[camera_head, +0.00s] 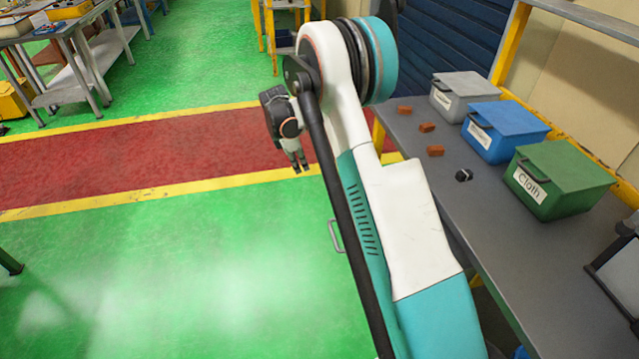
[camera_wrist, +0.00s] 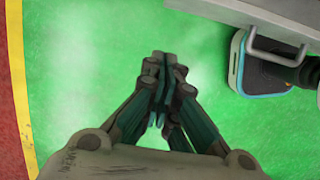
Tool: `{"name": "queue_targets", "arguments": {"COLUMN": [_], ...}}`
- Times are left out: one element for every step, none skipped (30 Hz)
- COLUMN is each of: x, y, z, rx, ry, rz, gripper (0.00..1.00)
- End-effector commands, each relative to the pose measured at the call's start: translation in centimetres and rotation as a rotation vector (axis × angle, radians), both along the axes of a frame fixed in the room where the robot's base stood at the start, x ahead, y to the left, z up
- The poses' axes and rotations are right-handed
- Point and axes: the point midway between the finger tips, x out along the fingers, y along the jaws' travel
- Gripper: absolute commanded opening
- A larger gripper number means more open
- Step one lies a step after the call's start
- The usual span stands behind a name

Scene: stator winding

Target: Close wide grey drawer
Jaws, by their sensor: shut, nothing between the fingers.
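The wide grey drawer (camera_wrist: 258,14) shows only in part at the top right of the wrist view, with its bar handle (camera_wrist: 278,48) jutting out from its front. In the head view a grey handle (camera_head: 335,236) pokes out left of my arm, which hides the drawer behind it. How far the drawer stands out cannot be told. My gripper (camera_head: 299,166) hangs fingers down over the green floor, left of the workbench and apart from the handle. In the wrist view its fingertips (camera_wrist: 163,62) are together and empty, left of the handle.
The grey workbench (camera_head: 505,235) runs along the right, bearing a grey bin (camera_head: 465,97), a blue bin (camera_head: 505,130), a green bin (camera_head: 560,180), orange-brown blocks (camera_head: 428,127) and a small black part (camera_head: 464,175).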

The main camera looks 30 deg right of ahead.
Motion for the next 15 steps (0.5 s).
{"name": "queue_targets", "arguments": {"x": [0.1, 0.1, 0.1, 0.1, 0.1, 0.1, 0.0, 0.0, 0.0, 0.0, 0.0, -0.1, -0.1, -0.1, -0.2], "y": [-0.1, -0.2, -0.2, -0.3, -0.3, -0.3, -0.4, -0.5, -0.6, -0.6, -0.7, -0.9, -1.0, -1.1, -1.3], "z": [-0.4, -0.6, -0.8, -0.9, -1.1, -1.3, -1.5, -1.8, -2.2, -2.6, -3.0, -3.6, -4.1, -4.6, -5.3], "rx": [0.000, -0.001, -0.001, -0.001, -0.001, -0.001, -0.001, -0.001, -0.001, -0.001, -0.001, -0.001, -0.001, -0.001, -0.001], "ry": [0.006, 0.009, 0.011, 0.012, 0.012, 0.012, 0.012, 0.012, 0.012, 0.011, 0.011, 0.010, 0.010, 0.010, 0.010], "rz": [0.005, 0.008, 0.011, 0.012, 0.012, 0.012, 0.012, 0.012, 0.011, 0.011, 0.011, 0.010, 0.010, 0.010, 0.010], "gripper": [0.00, 0.00, 0.00, 0.00, 0.00, 0.00, 0.00, 0.00, 0.00, 0.00, 0.00, 0.00, 0.00, 0.00, 0.00]}}
